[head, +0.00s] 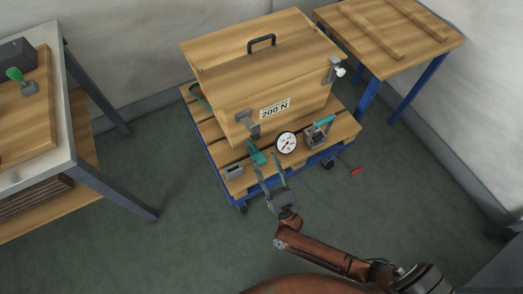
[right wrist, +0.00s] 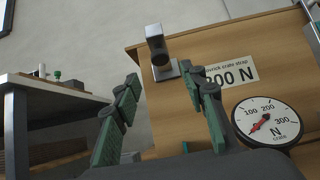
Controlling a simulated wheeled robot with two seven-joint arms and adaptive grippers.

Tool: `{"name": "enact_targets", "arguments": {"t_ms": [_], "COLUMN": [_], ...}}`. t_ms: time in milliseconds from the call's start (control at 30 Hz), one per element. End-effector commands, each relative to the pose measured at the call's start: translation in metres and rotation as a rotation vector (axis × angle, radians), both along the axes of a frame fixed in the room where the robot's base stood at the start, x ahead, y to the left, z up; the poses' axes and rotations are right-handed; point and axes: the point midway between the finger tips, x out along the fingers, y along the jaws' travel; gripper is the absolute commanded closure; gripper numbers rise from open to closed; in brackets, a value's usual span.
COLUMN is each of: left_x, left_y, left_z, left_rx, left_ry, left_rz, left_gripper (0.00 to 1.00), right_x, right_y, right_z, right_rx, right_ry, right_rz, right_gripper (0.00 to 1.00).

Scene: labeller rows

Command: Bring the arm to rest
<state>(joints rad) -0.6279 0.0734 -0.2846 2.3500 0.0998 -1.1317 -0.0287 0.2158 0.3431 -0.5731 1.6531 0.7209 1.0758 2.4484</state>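My right arm reaches in from the bottom of the head view, and its gripper (head: 267,172) is open and empty. It is in front of the wooden crate's near side, left of a round dial gauge. In the right wrist view the two green-padded fingers (right wrist: 160,115) stand apart with nothing between them. The crate (head: 262,75) is closed, with a black lid handle and a label reading 200 N (head: 275,108). The dial gauge (head: 286,143) has a red needle, and its face also shows in the right wrist view (right wrist: 267,120). My left gripper is not in view.
The crate stands on a blue-framed slatted cart (head: 342,131). A grey block (head: 234,172) and a teal-handled tool (head: 319,132) lie along its front. A red-handled screwdriver (head: 355,171) is on the floor. Tables stand left (head: 63,130) and back right (head: 440,43). Floor at lower left is clear.

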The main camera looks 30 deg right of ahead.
Motion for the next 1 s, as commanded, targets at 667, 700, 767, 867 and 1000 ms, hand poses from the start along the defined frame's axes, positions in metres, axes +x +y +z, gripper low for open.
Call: {"name": "enact_targets", "arguments": {"t_ms": [667,700,767,867,1000], "left_x": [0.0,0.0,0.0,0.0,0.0], "left_y": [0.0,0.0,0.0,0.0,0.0], "left_z": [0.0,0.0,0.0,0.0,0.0], "left_rx": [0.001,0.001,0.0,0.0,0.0], "left_ry": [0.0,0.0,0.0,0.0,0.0], "left_rz": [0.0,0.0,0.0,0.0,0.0], "left_gripper": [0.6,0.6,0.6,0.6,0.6], "right_x": [-0.011,-0.011,-0.011,-0.013,-0.021], "right_y": [0.0,0.0,0.0,0.006,0.032], "right_z": [-0.009,-0.009,-0.01,-0.015,-0.038], "right_rx": [0.001,0.001,-0.003,-0.057,-0.317], "right_ry": [0.0,0.0,0.003,0.033,0.15], "right_rz": [0.001,0.001,-0.001,-0.017,-0.075], "right_gripper": [0.61,0.61,0.61,0.61,0.61]}}
